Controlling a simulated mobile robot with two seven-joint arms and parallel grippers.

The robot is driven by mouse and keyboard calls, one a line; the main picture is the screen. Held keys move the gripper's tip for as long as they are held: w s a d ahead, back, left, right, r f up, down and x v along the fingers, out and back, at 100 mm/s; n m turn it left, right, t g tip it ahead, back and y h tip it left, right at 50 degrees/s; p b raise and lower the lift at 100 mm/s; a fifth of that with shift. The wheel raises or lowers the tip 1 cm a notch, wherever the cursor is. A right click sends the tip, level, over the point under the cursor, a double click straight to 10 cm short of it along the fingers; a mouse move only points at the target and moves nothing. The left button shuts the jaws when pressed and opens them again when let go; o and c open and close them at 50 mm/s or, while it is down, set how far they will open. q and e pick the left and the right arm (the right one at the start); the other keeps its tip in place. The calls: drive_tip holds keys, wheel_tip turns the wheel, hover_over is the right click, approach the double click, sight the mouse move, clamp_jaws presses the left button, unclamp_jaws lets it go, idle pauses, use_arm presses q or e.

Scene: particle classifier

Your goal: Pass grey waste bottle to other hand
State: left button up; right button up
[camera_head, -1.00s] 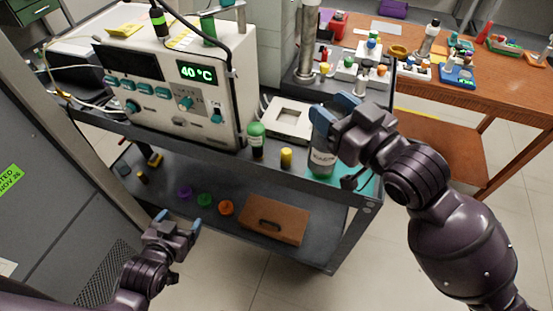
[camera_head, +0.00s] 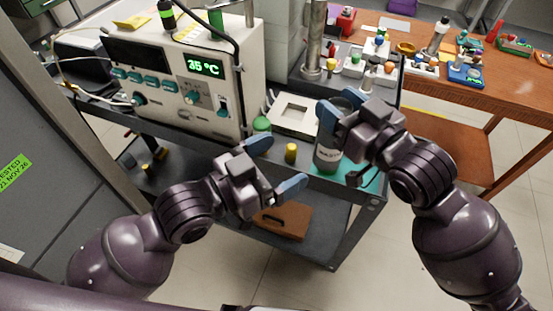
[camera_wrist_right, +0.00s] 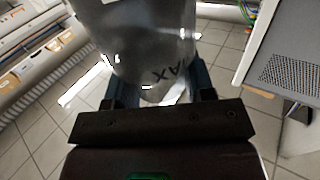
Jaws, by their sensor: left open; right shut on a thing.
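The grey waste bottle (camera_head: 327,154) is at the right end of the cart's top, over a teal mat (camera_head: 350,178). My right gripper (camera_head: 338,112) is shut on its upper part; I cannot tell whether the bottle's base touches the mat. In the right wrist view the grey bottle (camera_wrist_right: 150,40) fills the space between the fingers, with part of its lettering showing. My left gripper (camera_head: 276,165) is open and empty, left of the bottle and apart from it, in front of the cart's edge with its fingers spread.
A brown box (camera_head: 285,219) sits on the lower shelf. A wooden table (camera_head: 500,85) stands at the right.

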sight(322, 139)
use_arm(q)
drive_tip(key=x, duration=1.2)
drive_tip(key=shift+f, duration=0.1)
drive_tip(key=shift+c, duration=0.4)
drive_tip(key=c, duration=1)
use_arm(e)
drive_tip(key=o, duration=1.4)
